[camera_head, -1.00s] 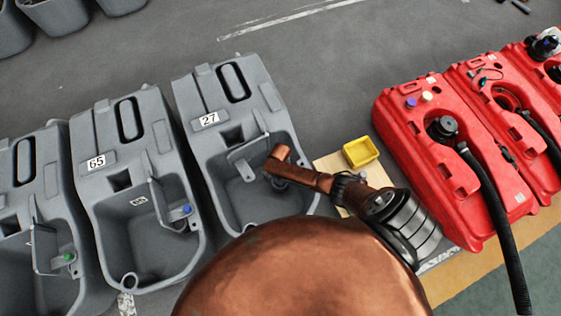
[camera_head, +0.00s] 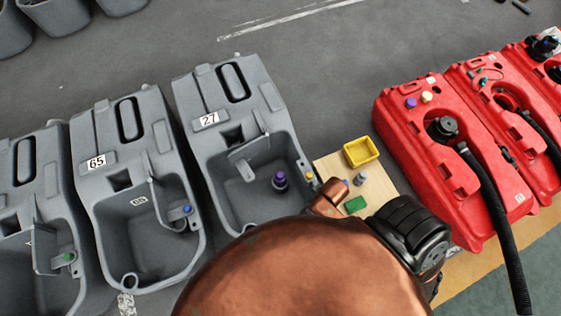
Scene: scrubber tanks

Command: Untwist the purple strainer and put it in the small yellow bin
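A dark strainer with a purple top (camera_head: 280,181) stands in the basin of the grey tank labelled 27 (camera_head: 225,200). The small yellow bin (camera_head: 361,154) sits on a light board just right of that tank; its inside looks empty. No gripper fingers show. A copper and black arm of mine covers the bottom centre, in front of the tank's lower edge and the board's near part. Neither gripper can be made out, and nothing touches the strainer or the bin in view.
Small items lie on the light board (camera_head: 380,189): a green block (camera_head: 355,204) and a grey piece (camera_head: 361,179). Red tanks with black hoses stand right (camera_head: 400,140). Other grey tanks stand left, one labelled 65 (camera_head: 88,140).

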